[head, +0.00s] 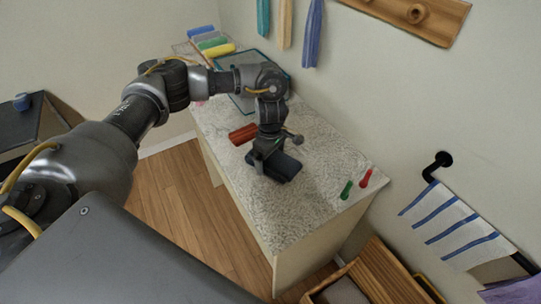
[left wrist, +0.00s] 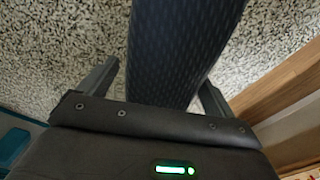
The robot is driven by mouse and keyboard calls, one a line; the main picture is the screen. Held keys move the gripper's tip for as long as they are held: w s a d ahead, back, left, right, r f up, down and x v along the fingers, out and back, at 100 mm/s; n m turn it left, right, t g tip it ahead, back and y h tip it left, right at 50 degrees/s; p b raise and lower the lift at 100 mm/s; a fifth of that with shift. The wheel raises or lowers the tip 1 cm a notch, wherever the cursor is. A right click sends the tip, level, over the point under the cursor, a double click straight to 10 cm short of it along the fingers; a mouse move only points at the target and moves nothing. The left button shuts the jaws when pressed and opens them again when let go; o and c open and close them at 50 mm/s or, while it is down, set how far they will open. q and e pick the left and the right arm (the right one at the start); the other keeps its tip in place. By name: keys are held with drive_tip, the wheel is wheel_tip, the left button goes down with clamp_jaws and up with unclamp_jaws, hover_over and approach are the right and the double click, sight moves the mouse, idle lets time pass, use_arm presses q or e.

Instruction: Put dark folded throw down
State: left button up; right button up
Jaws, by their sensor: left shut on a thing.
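The dark folded throw (head: 286,166) is held low over the speckled tabletop (head: 300,205), near its middle. My left gripper (head: 268,158) points down and is shut on it. In the left wrist view the dark ribbed throw (left wrist: 182,45) runs between the two fingers of my left gripper (left wrist: 158,85), with the speckled surface behind it. I cannot tell whether the throw touches the tabletop. My right gripper is not in view.
A red-brown object (head: 242,134) lies left of my gripper. A green peg (head: 346,190) and a red peg (head: 366,178) stand at the right edge. A teal-edged tray (head: 236,99) and rolled towels (head: 215,46) are behind. A wooden crate (head: 375,278) is below, right.

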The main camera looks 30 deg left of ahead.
use_arm(q)
drive_tip(key=shift+f, duration=0.1)
drive_tip(key=shift+f+b, duration=0.15)
drive_tip(key=shift+b, duration=0.15)
drive_tip(key=o, duration=0.9)
drive_tip(key=shift+r+p, duration=0.35)
drive_tip(key=shift+r, duration=0.05)
wheel_tip(320, 180, up, 12)
drive_tip(key=b, duration=0.1)
drive_tip(key=shift+f+b, duration=0.15)
drive_tip(key=shift+b, duration=0.2)
drive_tip(key=shift+s+f, duration=0.1)
